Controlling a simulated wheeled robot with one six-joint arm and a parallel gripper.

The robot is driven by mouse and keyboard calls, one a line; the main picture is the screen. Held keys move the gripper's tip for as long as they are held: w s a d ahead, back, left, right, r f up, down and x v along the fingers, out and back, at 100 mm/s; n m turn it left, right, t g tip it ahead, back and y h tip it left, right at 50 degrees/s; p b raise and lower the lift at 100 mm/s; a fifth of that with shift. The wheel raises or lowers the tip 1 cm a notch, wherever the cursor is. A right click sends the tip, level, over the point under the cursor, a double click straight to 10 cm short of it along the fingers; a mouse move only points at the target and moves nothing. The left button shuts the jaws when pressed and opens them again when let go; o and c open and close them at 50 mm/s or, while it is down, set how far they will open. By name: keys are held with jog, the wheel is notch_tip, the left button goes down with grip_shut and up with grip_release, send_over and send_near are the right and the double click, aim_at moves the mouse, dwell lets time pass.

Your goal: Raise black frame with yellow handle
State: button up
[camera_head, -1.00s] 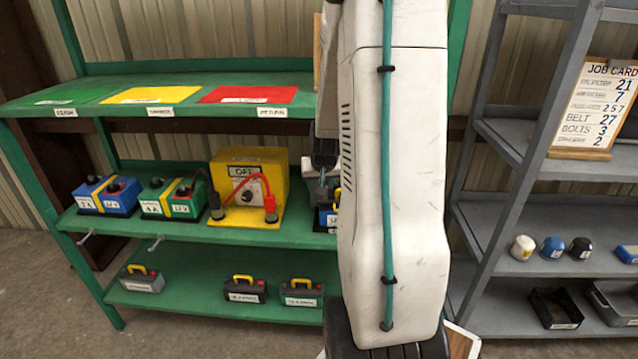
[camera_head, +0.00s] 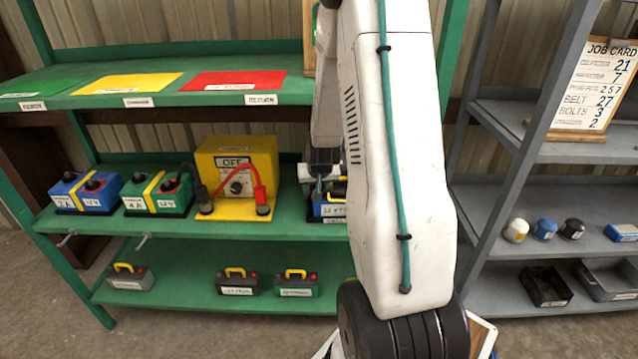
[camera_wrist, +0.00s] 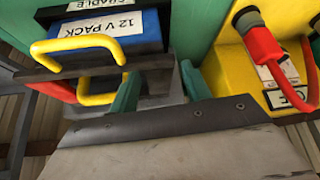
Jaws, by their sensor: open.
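A blue 12 V pack (camera_head: 330,207) stands in a cradle on the green middle shelf, beside the yellow switch box. In the wrist view the pack (camera_wrist: 142,24) shows its white label and a yellow loop handle (camera_wrist: 85,47). A dark frame bar (camera_wrist: 150,63) crosses it, with a second yellow loop (camera_wrist: 98,98) by it. I cannot tell for sure which loop belongs to the frame. My gripper (camera_wrist: 160,88) is open, its teal fingers close beside the bar and the lower loop. In the head view my gripper (camera_head: 322,176) is just above the pack, partly hidden by my arm.
The yellow switch box (camera_head: 237,170), marked OFF with a red cable, stands close left. Green (camera_head: 158,195) and blue (camera_head: 85,192) packs stand farther left. The upper shelf (camera_head: 155,105) overhangs. Dark handled packs (camera_head: 237,282) stand below. A grey rack (camera_head: 500,130) is right.

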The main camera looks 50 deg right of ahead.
jog(key=c, duration=0.8)
jog(key=o, duration=0.4)
jog(key=shift+w+d+r, duration=0.1)
jog(key=shift+d+r, duration=0.05)
jog(key=shift+r, duration=0.3)
jog(key=shift+w+d+r, duration=0.1)
jog(key=shift+r, duration=0.3)
jog(key=shift+d+r, duration=0.1)
jog(key=shift+w+d+r, duration=0.25)
jog(key=shift+d+r, duration=0.1)
jog(key=shift+r, duration=0.35)
